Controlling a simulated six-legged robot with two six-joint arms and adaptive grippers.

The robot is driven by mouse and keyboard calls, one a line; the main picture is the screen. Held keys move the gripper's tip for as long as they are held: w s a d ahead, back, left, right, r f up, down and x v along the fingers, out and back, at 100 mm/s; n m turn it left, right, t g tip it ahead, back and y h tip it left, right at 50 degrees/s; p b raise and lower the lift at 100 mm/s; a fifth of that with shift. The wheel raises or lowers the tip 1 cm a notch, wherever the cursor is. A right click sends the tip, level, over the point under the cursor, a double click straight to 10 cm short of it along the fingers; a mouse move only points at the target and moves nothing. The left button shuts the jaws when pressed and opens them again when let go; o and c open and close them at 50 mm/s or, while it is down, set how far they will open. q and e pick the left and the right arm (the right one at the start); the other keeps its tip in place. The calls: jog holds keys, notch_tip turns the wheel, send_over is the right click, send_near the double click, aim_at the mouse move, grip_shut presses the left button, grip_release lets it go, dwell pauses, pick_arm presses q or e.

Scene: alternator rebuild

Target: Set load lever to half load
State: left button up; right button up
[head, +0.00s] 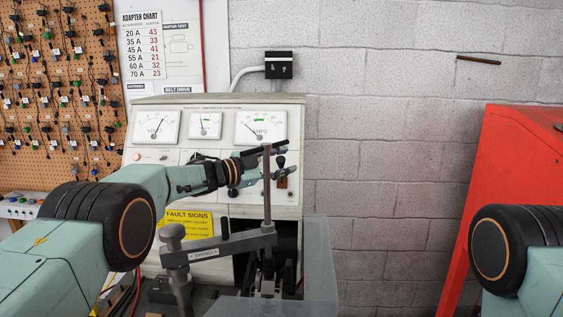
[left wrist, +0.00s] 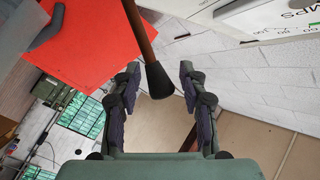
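The load lever shows in the left wrist view as a brown rod with a black knob (left wrist: 160,82). In the head view, what looks like its black knob (head: 281,162) stands at the right of the tester's front panel. My left gripper (head: 284,157) reaches the panel from the left. In the left wrist view my left gripper (left wrist: 160,74) is open, with the knob between its fingers and a visible gap on each side. The lever's scale cannot be read. My right gripper is out of view.
The white tester (head: 219,101) carries several gauges and a yellow fault-signs label (head: 188,224). A grey swing clamp (head: 215,247) with an upright post stands close in front of my left gripper. A clear guard (head: 320,260) is beside it. A red cabinet (head: 515,170) is at right.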

pick_arm(q)
jog(key=shift+a, duration=0.15)
jog(key=shift+c, duration=0.7)
jog(key=shift+s+r, duration=0.1)
jog(key=shift+s, duration=0.05)
jog(key=shift+c, duration=0.8)
jog(key=shift+s+r, duration=0.25)
jog(key=shift+s, duration=0.05)
jog(key=shift+c, duration=2.2)
jog(key=shift+w, duration=0.15)
grip_shut()
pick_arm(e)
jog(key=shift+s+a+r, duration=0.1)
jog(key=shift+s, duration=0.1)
